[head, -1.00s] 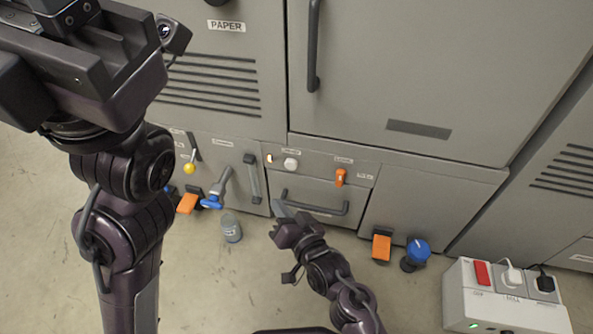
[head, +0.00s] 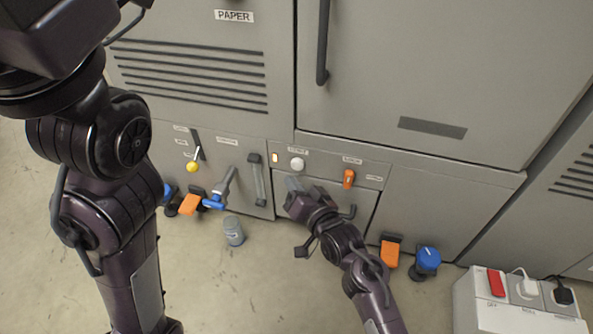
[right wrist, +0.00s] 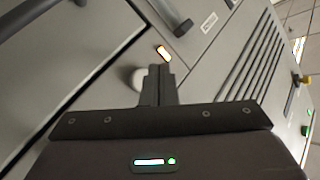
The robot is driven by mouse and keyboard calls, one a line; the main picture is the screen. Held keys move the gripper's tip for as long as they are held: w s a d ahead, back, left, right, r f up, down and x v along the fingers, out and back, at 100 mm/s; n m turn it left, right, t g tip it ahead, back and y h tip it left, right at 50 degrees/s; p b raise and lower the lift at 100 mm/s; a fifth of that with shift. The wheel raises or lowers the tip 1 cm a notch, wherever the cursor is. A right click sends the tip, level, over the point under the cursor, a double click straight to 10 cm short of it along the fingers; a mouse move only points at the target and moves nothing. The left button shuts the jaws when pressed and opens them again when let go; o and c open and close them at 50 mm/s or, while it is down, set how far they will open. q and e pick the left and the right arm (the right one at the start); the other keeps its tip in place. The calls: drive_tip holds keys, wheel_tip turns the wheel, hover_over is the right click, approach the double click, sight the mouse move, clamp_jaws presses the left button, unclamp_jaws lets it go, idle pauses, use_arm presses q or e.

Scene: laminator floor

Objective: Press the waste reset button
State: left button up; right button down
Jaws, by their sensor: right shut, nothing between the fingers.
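A round white button (head: 297,164) sits on the narrow panel strip above a drawer with a dark handle. A small lit amber lamp (head: 275,158) is at its left. The label above is too small to read, so I cannot confirm it says waste reset. My right gripper (head: 293,184) is shut and empty, just below the button in the head view. In the right wrist view the closed fingertips (right wrist: 160,72) point toward the panel, with the white button (right wrist: 130,77) beside them, partly hidden; contact cannot be told. My left arm shows at the left, its fingers out of view.
An orange switch (head: 348,178) sits right of the button. A yellow-knobbed lever (head: 193,166), a blue-handled valve (head: 213,202) and a grey cup (head: 233,231) are to the left. An orange pedal (head: 390,252), blue-capped post (head: 427,261) and white power box (head: 515,305) stand at the right.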

sight(297, 164)
drive_tip(key=shift+w+d+r, duration=0.1)
drive_tip(key=shift+w+d, duration=0.2)
drive_tip(key=shift+w, duration=0.6)
idle(1.3)
drive_tip(key=shift+w+d+p, duration=0.15)
drive_tip(key=shift+w+p, duration=0.25)
